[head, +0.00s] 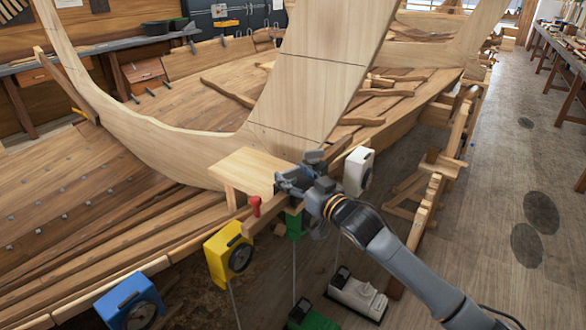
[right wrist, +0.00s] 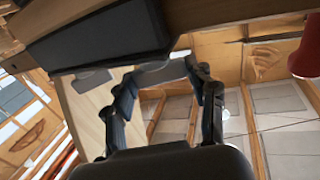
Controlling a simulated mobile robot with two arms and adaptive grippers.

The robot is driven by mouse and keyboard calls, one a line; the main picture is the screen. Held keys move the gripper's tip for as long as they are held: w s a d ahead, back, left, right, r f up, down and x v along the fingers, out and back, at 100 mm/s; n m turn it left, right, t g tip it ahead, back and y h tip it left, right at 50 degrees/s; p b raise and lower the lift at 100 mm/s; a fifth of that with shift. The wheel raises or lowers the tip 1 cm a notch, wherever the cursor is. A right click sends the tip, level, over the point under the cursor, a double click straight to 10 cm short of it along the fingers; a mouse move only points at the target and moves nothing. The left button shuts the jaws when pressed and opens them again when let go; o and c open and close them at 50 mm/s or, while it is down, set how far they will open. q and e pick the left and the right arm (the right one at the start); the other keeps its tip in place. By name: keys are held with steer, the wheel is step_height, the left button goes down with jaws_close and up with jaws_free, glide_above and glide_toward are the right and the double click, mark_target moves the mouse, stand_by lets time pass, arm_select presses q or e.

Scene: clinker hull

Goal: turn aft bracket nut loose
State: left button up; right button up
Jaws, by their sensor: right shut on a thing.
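My right gripper (head: 284,182) reaches in from the lower right to the plank edge of the hull, beside a pale wooden board (head: 250,168). In the right wrist view its two fingers (right wrist: 163,76) are spread around a small grey piece (right wrist: 158,74) and shut on it. This piece sits where the aft bracket nut would be, but its shape is too unclear to confirm. A dark block (right wrist: 95,42) lies close by in that view. In the head view the fingers cover most of the spot. My left gripper is not in view.
A red knob (head: 255,205) stands left of the gripper, and a white box (head: 358,170) right of it. A yellow box (head: 228,252) and a blue box (head: 130,302) hang along the hull's edge.

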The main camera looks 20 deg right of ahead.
steer(key=shift+w+d+r+n+g+y+p, duration=0.15)
steer(key=shift+n+g+y+p, duration=0.25)
steer(key=shift+n+y, duration=0.3)
steer(key=shift+d+n+g+y+p, duration=0.1)
steer(key=shift+n+g+y+p, duration=0.25)
steer(key=shift+y, duration=0.55)
steer(key=shift+w+d+r+n+g+y+p, duration=0.2)
steer(key=shift+n+g+y, duration=0.25)
steer(key=shift+n+y, duration=0.35)
steer(key=shift+s+f+n+g+y+p, duration=0.2)
steer(key=shift+n+g+y+p, duration=0.35)
steer(key=shift+g+y, duration=0.2)
steer(key=shift+a+f+n+g+y, duration=0.1)
steer(key=shift+n+g+y, duration=0.2)
steer(key=shift+y, duration=0.15)
steer(key=o, duration=1.2)
steer(key=shift+w, duration=0.1)
steer(key=shift+c, duration=0.2)
steer(key=shift+f, duration=0.1)
steer(key=v, duration=1.2)
